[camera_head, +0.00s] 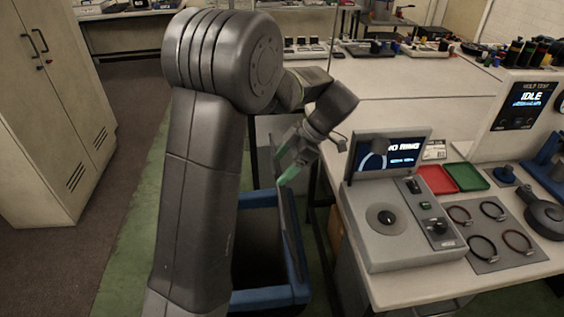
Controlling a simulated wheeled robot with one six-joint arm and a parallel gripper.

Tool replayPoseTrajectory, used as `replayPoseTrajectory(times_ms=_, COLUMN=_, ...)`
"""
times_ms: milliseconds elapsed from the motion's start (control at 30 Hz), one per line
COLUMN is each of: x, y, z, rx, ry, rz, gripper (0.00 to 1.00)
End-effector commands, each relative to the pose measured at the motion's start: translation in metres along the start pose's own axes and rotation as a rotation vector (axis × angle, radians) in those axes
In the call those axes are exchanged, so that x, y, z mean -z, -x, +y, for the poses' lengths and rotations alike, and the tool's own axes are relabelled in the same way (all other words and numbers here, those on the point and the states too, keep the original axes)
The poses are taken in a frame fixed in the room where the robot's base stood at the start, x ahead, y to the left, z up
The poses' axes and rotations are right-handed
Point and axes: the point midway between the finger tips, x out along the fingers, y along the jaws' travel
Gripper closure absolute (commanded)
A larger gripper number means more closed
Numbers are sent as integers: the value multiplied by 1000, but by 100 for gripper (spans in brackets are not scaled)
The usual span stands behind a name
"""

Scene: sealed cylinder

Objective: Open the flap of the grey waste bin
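The waste bin (270,298) stands on the floor beside the bench, partly hidden behind my arm. Its rim looks blue, and its dark interior shows from above. A grey flap with a blue edge (292,232) stands steeply raised at the bin's right side, so the mouth is uncovered. My gripper (281,169) is just above the flap's top edge and points down to the left. Its two greenish fingers appear apart, with nothing seen between them. The lower finger is close to the flap's top; I cannot tell if they touch.
A bench (400,291) stands close on the right, with a grey device with a screen (388,220), red and green trays (452,178) and several rings on a grey mat (487,262). A cabinet (45,120) stands at left. Floor between cabinet and arm is clear.

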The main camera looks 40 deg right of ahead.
Motion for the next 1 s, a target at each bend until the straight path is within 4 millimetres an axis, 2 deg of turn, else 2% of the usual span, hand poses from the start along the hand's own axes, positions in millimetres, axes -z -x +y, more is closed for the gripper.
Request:
replayPoseTrajectory(times_ms=33, x=-1, y=-2, z=0, rx=2, ry=-3, rz=3, gripper=12)
replayPoseTrajectory(times_ms=67, x=-1, y=-2, z=0, rx=2, ry=-2, rz=3, gripper=6)
replayPoseTrajectory(times_ms=100, x=-1, y=-2, z=0, rx=1, ry=-2, rz=3, gripper=5)
replayPoseTrajectory(times_ms=367, x=1, y=1, z=1, rx=-3, ry=1, rz=3, gripper=5)
replayPoseTrajectory(times_ms=467, x=1, y=8, z=1, rx=-5, ry=1, rz=3, gripper=5)
replayPoseTrajectory(times_ms=567, x=1, y=24, z=1, rx=-7, ry=1, rz=2, gripper=5)
replayPoseTrajectory(times_ms=800, x=0, y=79, z=1, rx=-7, ry=1, rz=1, gripper=5)
replayPoseTrajectory(times_ms=1000, x=0, y=118, z=0, rx=-4, ry=0, rz=2, gripper=5)
